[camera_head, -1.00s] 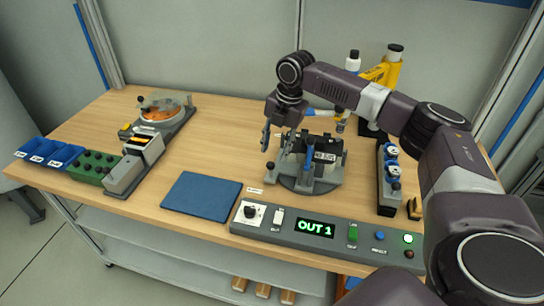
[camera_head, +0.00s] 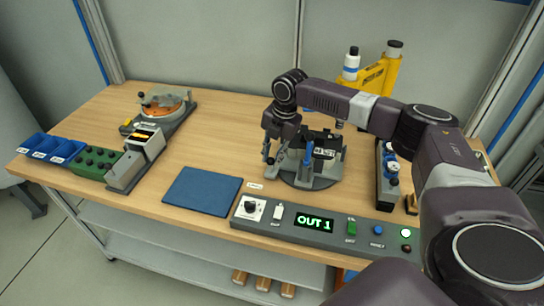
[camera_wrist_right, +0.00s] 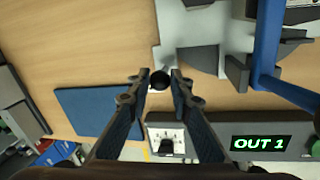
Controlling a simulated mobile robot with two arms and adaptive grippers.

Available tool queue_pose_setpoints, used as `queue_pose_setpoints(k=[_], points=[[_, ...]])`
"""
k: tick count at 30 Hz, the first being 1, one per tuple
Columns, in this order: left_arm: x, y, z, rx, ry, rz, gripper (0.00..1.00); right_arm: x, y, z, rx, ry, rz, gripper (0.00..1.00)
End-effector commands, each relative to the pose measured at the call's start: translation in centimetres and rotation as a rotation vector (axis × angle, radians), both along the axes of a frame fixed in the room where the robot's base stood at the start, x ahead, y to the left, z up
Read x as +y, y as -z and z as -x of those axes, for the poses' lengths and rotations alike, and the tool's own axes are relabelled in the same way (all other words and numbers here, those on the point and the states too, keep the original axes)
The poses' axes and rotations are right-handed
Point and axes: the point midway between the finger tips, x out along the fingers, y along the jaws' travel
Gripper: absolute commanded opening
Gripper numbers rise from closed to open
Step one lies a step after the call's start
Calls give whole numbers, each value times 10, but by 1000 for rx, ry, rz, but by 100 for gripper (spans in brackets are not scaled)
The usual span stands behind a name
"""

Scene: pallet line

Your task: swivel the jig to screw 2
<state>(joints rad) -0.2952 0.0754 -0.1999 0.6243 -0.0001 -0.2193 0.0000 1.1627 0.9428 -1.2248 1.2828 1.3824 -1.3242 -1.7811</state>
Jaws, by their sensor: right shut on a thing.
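The jig (camera_head: 322,182) is a grey round base on the bench carrying a dark block with a white label, with an upright blue part at its front. It shows at the upper right of the right wrist view (camera_wrist_right: 190,32). My right gripper (camera_head: 269,157) is at the jig's left side. In the right wrist view, my right gripper (camera_wrist_right: 160,80) is shut on a small black knob (camera_wrist_right: 160,79) at the jig's near edge. The arm hides part of the jig's back. The screws are too small to tell apart. My left gripper is not in view.
A grey control panel (camera_head: 270,228) reading OUT 1 lies along the front edge. A blue mat (camera_head: 202,191) lies left of it. Blue bins (camera_head: 45,148), a green block (camera_head: 92,165) and an orange-topped fixture (camera_head: 165,105) stand left. A yellow stand (camera_head: 378,75) is behind.

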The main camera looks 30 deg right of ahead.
Motion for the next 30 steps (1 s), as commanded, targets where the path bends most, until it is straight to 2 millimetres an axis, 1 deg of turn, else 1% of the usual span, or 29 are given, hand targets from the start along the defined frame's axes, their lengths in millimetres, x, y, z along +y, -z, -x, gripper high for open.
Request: queue_pose_setpoints(k=[7, 17, 23, 30], points=[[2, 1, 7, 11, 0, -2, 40, 0, 0, 0, 0, 0, 1, 0], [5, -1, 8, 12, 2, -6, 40, -1, 0, -3, 1, 23, 0, 0], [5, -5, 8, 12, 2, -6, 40, -3, -1, -12, -1, 85, -1, 0], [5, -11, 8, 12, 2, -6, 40, -7, -2, -27, -3, 195, -1, 0]])
